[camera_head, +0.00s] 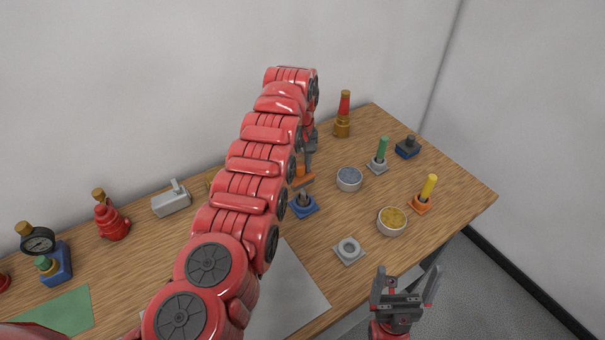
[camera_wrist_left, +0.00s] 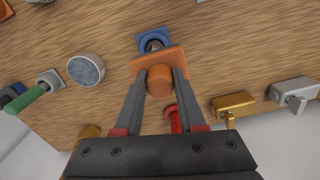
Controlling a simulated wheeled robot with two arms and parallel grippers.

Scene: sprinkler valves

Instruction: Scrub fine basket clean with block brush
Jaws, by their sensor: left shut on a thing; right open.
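My left gripper (camera_wrist_left: 160,85) is shut on the round knob of an orange block (camera_wrist_left: 158,62), likely the block brush. In the head view, the orange block (camera_head: 302,182) shows beside my arm, near a blue square stand (camera_head: 304,206) holding a small grey part, possibly the fine basket. In the left wrist view, the orange block partly covers this blue stand (camera_wrist_left: 153,37); I cannot tell whether they touch. The block's underside is hidden. My right gripper (camera_head: 404,285) is open and empty near the table's front edge.
A bowl with blue-grey content (camera_head: 349,179) and a bowl with yellow content (camera_head: 392,221) stand to the right. Around them are a green-handled tool (camera_head: 382,150), a yellow-handled tool (camera_head: 429,187), a dark blue block (camera_head: 407,148) and a grey ring plate (camera_head: 349,250). Valves line the left.

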